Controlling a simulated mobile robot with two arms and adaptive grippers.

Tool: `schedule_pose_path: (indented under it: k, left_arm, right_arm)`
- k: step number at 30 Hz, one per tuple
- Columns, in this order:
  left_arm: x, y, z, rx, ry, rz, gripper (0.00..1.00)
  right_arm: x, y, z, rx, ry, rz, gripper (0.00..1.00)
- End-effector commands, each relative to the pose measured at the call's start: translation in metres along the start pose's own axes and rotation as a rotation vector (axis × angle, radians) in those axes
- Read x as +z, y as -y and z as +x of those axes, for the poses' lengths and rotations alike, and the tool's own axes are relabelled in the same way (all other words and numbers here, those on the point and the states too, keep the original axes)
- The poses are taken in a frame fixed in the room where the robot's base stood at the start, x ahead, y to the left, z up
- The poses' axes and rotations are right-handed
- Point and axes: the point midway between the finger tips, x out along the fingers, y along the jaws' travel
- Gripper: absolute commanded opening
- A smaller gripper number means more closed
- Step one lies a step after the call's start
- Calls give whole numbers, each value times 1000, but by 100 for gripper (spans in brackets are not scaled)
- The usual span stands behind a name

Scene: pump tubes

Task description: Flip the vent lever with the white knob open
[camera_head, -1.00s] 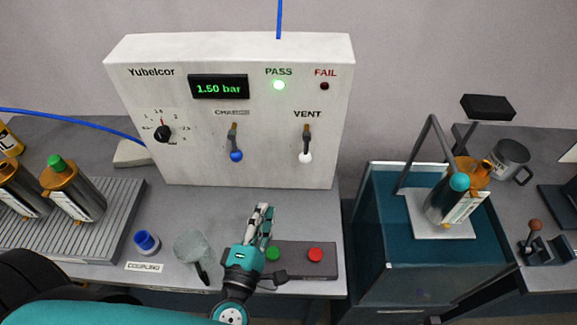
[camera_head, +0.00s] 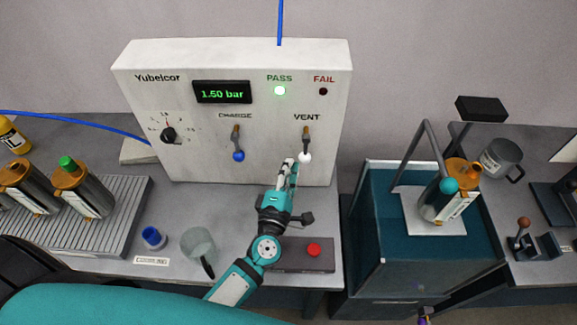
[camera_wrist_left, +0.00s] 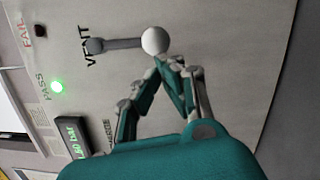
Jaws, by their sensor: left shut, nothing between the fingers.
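The vent lever with the white knob (camera_head: 305,157) hangs down below the VENT label on the white test panel. In the left wrist view, the white knob (camera_wrist_left: 155,41) is just beyond my fingertips, and the lever's shaft runs from it toward the VENT label. My left gripper (camera_head: 288,166) is shut and empty, its tips just beside and below the knob. It also shows large in the left wrist view (camera_wrist_left: 170,63). Whether the fingertips touch the knob I cannot tell.
The charge lever with the blue knob (camera_head: 238,155) hangs down to the left. The display (camera_head: 222,92) reads 1.50 bar, and the green PASS light (camera_head: 280,90) is lit. A button box with a red button (camera_head: 314,250) lies below my left gripper.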

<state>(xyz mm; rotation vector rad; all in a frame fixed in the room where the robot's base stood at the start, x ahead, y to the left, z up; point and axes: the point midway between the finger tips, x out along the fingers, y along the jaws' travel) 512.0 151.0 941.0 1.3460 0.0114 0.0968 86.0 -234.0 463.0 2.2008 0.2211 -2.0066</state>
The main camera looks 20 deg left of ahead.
Motion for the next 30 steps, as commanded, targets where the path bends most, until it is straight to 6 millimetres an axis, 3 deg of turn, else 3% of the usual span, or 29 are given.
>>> schedule_pose_path:
  k: [30]
  left_arm:
    - [7,8,1,27,0,-129,0]
  right_arm:
    - [2,0,23,0,0,-1,0]
